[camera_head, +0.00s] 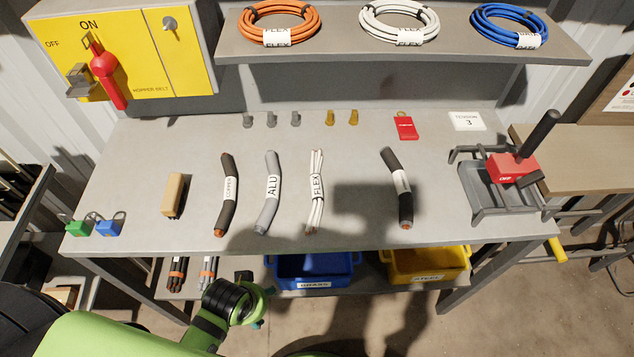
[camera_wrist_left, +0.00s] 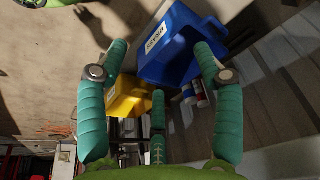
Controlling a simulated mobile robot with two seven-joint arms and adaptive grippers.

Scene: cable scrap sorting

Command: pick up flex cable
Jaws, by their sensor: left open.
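The flex cable (camera_head: 313,214) is a short bundle of white strands with a FLEX label. It lies on the grey workbench (camera_head: 130,180) near its middle, in the camera_head view. My left gripper (camera_head: 262,305) is below and in front of the bench's front edge, well apart from the cable. In the left wrist view the left gripper's teal fingers (camera_wrist_left: 160,65) are spread open with nothing between them. The flex cable does not show in that view. My right gripper is not in view.
A grey ALU cable (camera_head: 268,212) lies left of the flex cable, beside a dark cable (camera_head: 226,206). Another dark cable (camera_head: 391,163) lies to the right. A blue bin (camera_head: 312,271) and a yellow bin (camera_head: 425,264) sit under the bench. A shelf (camera_head: 340,50) overhangs the back.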

